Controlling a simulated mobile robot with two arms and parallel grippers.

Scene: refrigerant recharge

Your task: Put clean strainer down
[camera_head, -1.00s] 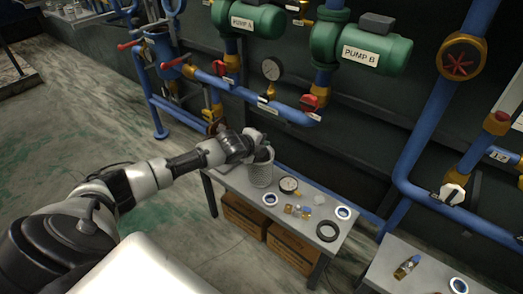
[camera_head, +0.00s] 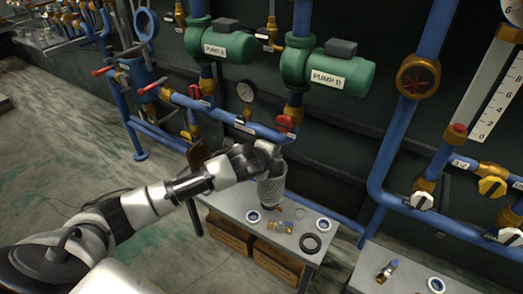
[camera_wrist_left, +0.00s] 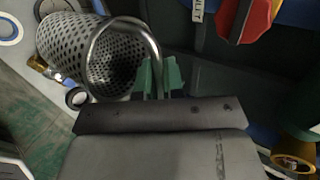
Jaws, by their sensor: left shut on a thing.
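The strainer (camera_head: 271,190), a grey perforated metal basket with a wire bail handle, hangs roughly upright from my left gripper (camera_head: 268,152) over the small grey table (camera_head: 230,197). In the left wrist view the strainer (camera_wrist_left: 85,48) is at upper left, its open rim towards the camera. There the green fingertips of my left gripper (camera_wrist_left: 160,78) are shut on the handle (camera_wrist_left: 151,38). The gap between basket and tabletop is hard to judge. The basket hides part of the table behind it. My right gripper is not in view.
On the table are white-and-blue rings (camera_head: 253,217) (camera_head: 324,224), a black ring (camera_head: 311,243) and small brass fittings (camera_head: 281,227). Blue pipes (camera_head: 243,127) and a gauge (camera_head: 246,91) stand behind. A second grey table (camera_head: 356,280) is at lower right.

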